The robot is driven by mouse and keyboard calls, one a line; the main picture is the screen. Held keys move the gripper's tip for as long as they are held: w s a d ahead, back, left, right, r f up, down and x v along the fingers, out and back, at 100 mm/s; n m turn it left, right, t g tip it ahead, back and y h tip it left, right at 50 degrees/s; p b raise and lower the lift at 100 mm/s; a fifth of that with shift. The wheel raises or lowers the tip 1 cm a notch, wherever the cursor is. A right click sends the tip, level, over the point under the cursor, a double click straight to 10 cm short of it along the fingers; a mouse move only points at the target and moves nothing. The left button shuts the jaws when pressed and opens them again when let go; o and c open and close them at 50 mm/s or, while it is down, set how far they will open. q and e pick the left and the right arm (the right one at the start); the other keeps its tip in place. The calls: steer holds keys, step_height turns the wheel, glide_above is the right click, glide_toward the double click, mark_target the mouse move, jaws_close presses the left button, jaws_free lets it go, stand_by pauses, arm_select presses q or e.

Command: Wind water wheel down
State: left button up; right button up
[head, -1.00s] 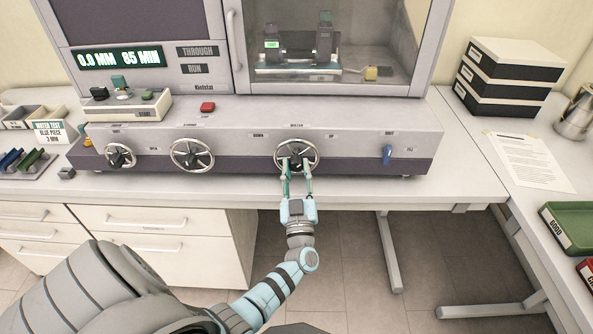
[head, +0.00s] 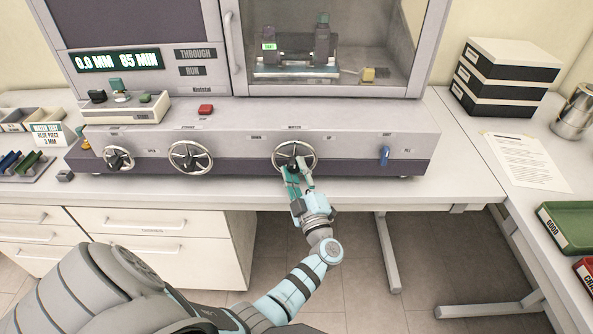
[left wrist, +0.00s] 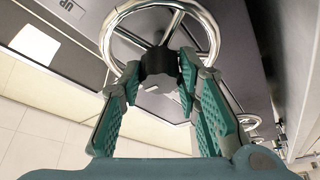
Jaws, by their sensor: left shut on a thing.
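The water wheel (head: 294,145) is a chrome handwheel at the right of the machine's front panel, under a label with DOWN to its left and UP to its right. It also shows in the left wrist view (left wrist: 205,30), with a black hub (left wrist: 158,64) at its centre. My left gripper (head: 297,170) is at the wheel from below, its fingers shut on the hub. In the left wrist view the green padded fingertips (left wrist: 160,70) sit on both sides of the hub, and the gripper is turned relative to the panel. My right gripper is not in view.
Two other handwheels (head: 190,157) (head: 118,157) and a blue lever (head: 384,155) are on the panel. The display (head: 119,62) reads 0.0 MM 85 MIN. A glass-fronted chamber (head: 330,40) is above, a red button (head: 205,109) on the ledge.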

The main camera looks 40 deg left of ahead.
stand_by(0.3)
arm_select(q)
steer(key=o, duration=1.2)
steer(key=shift+c, duration=0.2)
